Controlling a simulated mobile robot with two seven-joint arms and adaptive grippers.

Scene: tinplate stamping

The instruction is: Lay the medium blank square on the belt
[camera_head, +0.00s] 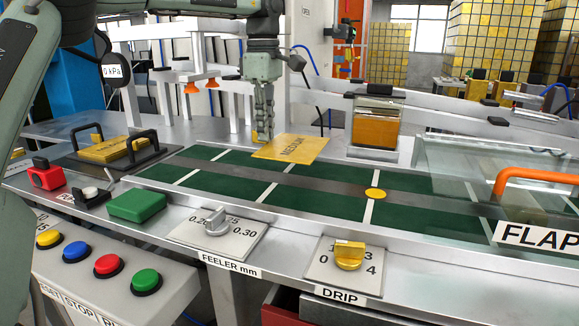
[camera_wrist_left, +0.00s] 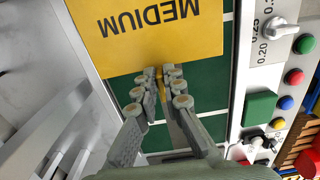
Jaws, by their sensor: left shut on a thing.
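The medium blank (camera_head: 300,149) is a flat yellow sheet marked MEDIUM. It is over the far edge of the green belt (camera_head: 308,199), turned a little against the white cross lines. In the left wrist view the blank (camera_wrist_left: 150,45) covers part of the belt (camera_wrist_left: 212,126). My left gripper (camera_head: 264,137) points down and is shut on a narrow yellow tab at the blank's edge; its fingers (camera_wrist_left: 160,82) also show in the left wrist view. I cannot tell whether the blank touches the belt. My right gripper is not in view.
A black-handled tray (camera_head: 152,158) with yellow blanks stands left of the belt. A clear cover with an orange handle (camera_head: 537,176) is at right. Feeler (camera_head: 217,222) and drip (camera_head: 349,256) knobs line the front.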

